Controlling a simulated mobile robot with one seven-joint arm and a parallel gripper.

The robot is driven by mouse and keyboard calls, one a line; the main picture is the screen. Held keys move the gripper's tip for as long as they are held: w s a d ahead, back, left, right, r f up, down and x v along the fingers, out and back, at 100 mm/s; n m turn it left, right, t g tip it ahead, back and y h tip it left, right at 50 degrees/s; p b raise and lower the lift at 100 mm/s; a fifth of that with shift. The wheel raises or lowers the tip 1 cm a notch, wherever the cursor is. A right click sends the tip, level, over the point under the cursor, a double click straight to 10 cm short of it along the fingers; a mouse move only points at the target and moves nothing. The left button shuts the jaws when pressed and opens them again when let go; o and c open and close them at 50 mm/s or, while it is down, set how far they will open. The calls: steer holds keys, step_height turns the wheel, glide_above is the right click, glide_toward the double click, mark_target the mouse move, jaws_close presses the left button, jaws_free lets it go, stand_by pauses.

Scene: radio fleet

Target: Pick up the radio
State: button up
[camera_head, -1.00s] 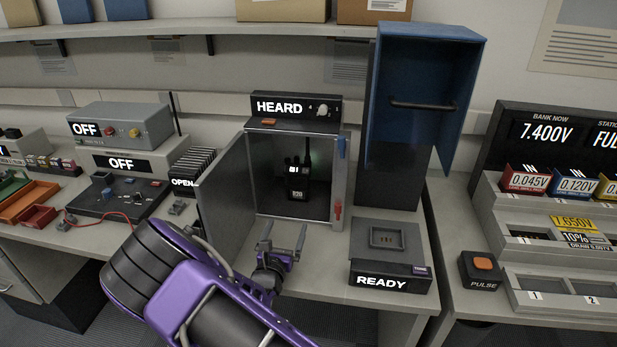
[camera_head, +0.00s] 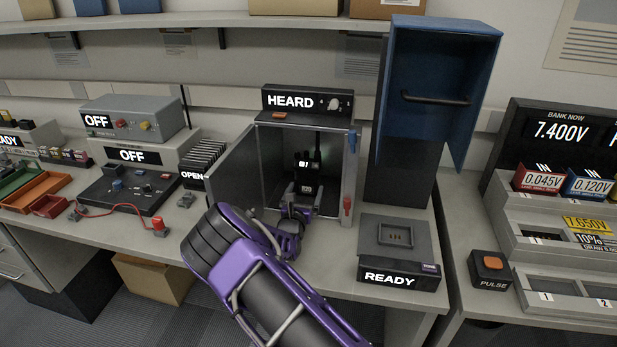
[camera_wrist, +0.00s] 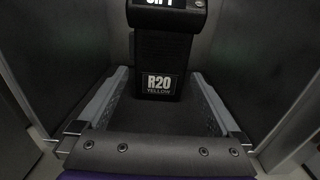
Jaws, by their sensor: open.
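The black radio (camera_head: 305,164) stands upright inside the open grey metal box (camera_head: 349,180) under the HEARD sign. In the wrist view the radio (camera_wrist: 160,52) shows a label reading R20 YELLOW, and its top is cut off by the frame. My gripper (camera_head: 303,188) is at the box's opening, in front of the radio's lower part. In the wrist view the gripper (camera_wrist: 160,100) is open, with one finger on each side of the radio's lower part. I cannot tell whether either finger touches it.
The box's door (camera_head: 235,175) stands open to the left. A blue handle and a red handle (camera_head: 347,206) are on the box's right edge. A READY dock (camera_head: 372,250) sits to the right, below a blue hood (camera_head: 430,90). A black panel with a red wire (camera_head: 105,212) lies left.

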steer(key=shift+w+d, duration=0.15)
steer(key=shift+w, duration=0.55)
steer(key=shift+w+d, duration=0.15)
steer(key=shift+w, duration=0.55)
steer(key=c, duration=1.5)
steer(key=shift+r, duration=0.1)
jaws_close()
steer(key=shift+r, duration=0.1)
